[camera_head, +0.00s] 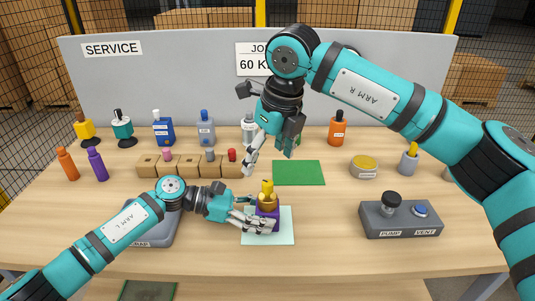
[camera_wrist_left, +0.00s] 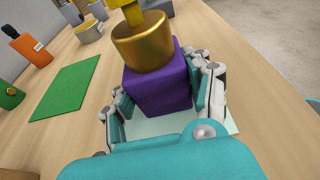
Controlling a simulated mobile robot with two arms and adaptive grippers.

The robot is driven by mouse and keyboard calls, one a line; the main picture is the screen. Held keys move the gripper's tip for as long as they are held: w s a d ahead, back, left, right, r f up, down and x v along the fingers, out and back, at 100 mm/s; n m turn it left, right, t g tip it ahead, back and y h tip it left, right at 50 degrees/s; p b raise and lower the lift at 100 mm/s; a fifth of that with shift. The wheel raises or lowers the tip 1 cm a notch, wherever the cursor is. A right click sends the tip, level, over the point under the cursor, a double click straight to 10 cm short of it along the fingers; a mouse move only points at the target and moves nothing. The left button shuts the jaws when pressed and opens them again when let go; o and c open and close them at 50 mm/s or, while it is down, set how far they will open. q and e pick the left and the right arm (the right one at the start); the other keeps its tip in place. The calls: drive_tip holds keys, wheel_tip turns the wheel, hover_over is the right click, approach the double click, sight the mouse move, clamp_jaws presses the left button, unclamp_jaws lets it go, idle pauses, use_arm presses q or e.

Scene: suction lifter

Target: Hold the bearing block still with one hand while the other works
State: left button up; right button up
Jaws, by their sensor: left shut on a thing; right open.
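The purple bearing block (camera_head: 266,212) stands upright on a pale mint mat (camera_head: 284,236) at the middle front of the table. A gold ring or cup (camera_head: 268,201) sits on its top, with a yellow piece (camera_head: 267,186) standing in it. My left gripper (camera_head: 259,221) is shut on the block, one finger on each side. The left wrist view shows the purple block (camera_wrist_left: 160,90) between the fingers, under the gold cup (camera_wrist_left: 142,42). My right gripper (camera_head: 270,152) is open and empty, pointing down above the table, behind and apart from the block.
A green mat (camera_head: 298,173) lies bare behind the block. A row of wooden holders (camera_head: 187,166) stands to its left. A grey box with PUMP and VENT controls (camera_head: 401,222) stands at right, and a round yellow-topped tin (camera_head: 364,167) behind it. Several bottles line the back panel.

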sight(268, 182)
drive_tip(key=shift+c, duration=0.4)
drive_tip(key=shift+s+d+r, duration=0.45)
drive_tip(key=shift+s+r, duration=0.05)
drive_tip(key=shift+r, duration=0.15)
drive_tip(key=shift+s+d+r, duration=0.45)
drive_tip(key=shift+r, duration=0.15)
drive_tip(key=shift+c, duration=1.2)
drive_tip(key=shift+x, duration=4.95)
drive_tip(key=c, duration=1.2)
drive_tip(key=m+h, duration=0.1)
drive_tip(key=m, duration=0.4)
drive_tip(key=shift+a+t, duration=0.1)
drive_tip(key=shift+t, duration=0.2)
drive_tip(key=shift+c, duration=0.2)
drive_tip(key=m+h, duration=0.1)
drive_tip(key=m, duration=0.3)
drive_tip(key=shift+w, duration=0.1)
drive_tip(key=m+h, duration=0.1)
drive_tip(key=m, duration=0.3)
drive_tip(key=m+g+h, duration=0.1)
drive_tip(key=m, duration=0.5)
drive_tip(key=shift+m, duration=0.3)
